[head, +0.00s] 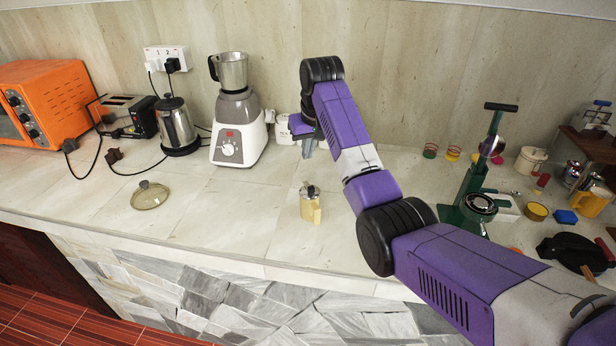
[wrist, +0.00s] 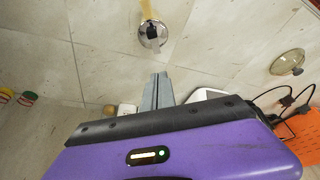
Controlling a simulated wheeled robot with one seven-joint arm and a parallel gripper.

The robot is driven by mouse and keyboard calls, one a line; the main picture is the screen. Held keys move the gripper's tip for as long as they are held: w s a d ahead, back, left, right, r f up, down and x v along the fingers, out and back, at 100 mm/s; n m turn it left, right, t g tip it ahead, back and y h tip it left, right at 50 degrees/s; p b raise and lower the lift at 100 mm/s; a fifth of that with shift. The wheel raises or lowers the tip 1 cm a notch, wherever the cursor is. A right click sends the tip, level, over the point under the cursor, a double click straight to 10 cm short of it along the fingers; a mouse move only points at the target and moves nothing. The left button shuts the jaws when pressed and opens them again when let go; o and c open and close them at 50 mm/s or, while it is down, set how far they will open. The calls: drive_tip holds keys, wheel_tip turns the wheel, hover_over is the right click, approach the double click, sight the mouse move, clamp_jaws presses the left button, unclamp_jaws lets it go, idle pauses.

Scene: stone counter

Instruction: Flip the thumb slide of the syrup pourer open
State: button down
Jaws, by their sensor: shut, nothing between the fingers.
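The syrup pourer (head: 310,208) stands upright on the counter, right of the blender, with a yellowish body and handle and a shiny metal top. In the wrist view its round metal top (wrist: 153,34) shows from above, with the pale yellow handle pointing to the picture's top edge. The thumb slide is too small to make out, so I cannot tell its position. My gripper (head: 307,152) is shut and empty, pointing down above and behind the pourer. In the wrist view the grey fingers (wrist: 160,77) are together, apart from the pourer's top.
A blender (head: 238,140) and kettle (head: 175,125) stand back left. A glass lid (head: 150,195) lies at left. A green lever press (head: 480,180) stands at right among small jars. The counter around the pourer is clear; its front edge lies just in front.

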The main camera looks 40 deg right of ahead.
sight(307, 186)
drive_tip(key=p+x, duration=0.1)
drive_tip(key=x, duration=0.2)
drive_tip(key=s+p+x, duration=0.1)
drive_tip(key=x, duration=0.2)
drive_tip(key=s+p+x, duration=0.1)
drive_tip(key=x, duration=0.2)
drive_tip(key=shift+a+f+p, duration=0.3)
drive_tip(key=shift+a+f, duration=0.05)
drive_tip(key=shift+s+a+f+p, duration=0.1)
drive_tip(key=shift+s+a+p, duration=0.05)
drive_tip(key=shift+s+p, duration=0.15)
drive_tip(key=shift+s+a+p, duration=0.15)
drive_tip(key=shift+s, duration=0.3)
